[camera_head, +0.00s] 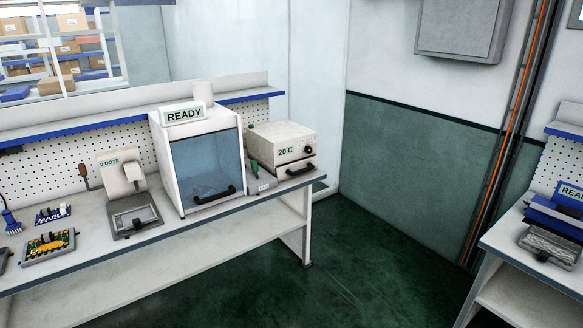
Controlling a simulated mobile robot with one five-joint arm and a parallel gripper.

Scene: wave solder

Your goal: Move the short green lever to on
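A short green lever (254,168) stands at the left side of a cream box-shaped unit (285,142) marked "20 C", on the right end of the workbench. It is small here, and I cannot tell which position it is set to. A small white label (264,188) is on the bench below it; its text is too small to read. The unit has a dark knob and a dark handle on its front. My gripper is not in view.
A white cabinet (160,140) with a blue window and "READY" sign stands left of the unit. A device marked "0 DOTS" (121,176) and circuit boards are farther left. Green floor (340,270) is clear between this bench and another bench (510,255) at right.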

